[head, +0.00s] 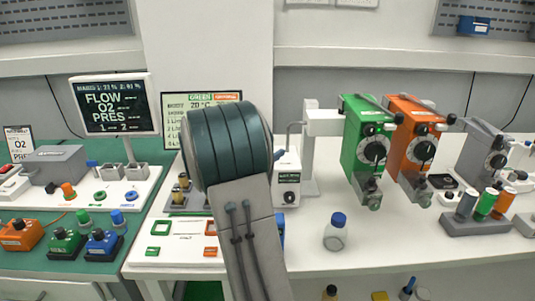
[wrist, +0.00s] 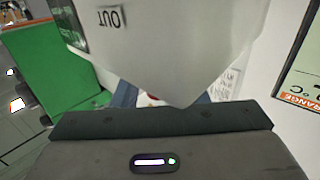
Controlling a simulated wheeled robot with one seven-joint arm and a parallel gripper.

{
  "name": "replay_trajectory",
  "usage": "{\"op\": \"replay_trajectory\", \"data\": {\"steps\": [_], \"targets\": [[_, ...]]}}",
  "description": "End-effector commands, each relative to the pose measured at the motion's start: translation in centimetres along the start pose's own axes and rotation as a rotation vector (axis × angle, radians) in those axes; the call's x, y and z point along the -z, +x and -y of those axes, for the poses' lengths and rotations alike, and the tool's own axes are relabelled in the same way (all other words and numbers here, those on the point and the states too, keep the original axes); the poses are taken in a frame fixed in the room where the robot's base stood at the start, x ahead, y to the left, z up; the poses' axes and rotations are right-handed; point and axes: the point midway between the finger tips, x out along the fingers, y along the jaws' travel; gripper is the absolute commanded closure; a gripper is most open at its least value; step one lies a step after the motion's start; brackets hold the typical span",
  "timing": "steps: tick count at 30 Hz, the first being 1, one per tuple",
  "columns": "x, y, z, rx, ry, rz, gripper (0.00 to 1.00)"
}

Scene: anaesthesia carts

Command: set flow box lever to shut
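A white box (head: 286,190) with a dark knob stands just right of my arm in the head view, partly hidden by it. I cannot tell if it is the flow box. In the wrist view a pale body (wrist: 180,45) with an upside-down "OUT" label fills the upper middle, close in front of my gripper's dark front edge. Small blue parts (wrist: 125,96) show behind its lower end. I cannot make out a lever or its setting. My gripper's fingertips are hidden in both views, so I cannot see whether they are open or touching anything.
A green vaporiser (head: 362,140) and an orange one (head: 412,135) hang to the right. A blue-capped bottle (head: 336,232) stands on the white counter. A sign panel (head: 200,104) and a FLOW O2 PRES screen (head: 113,104) stand behind and left.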

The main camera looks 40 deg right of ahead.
Motion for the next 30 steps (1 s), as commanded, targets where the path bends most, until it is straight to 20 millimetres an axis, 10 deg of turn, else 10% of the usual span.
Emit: {"op": "replay_trajectory", "data": {"steps": [30], "targets": [[0.0, -13.8, 0.1, 0.000, 0.000, -0.001, 0.61]]}}
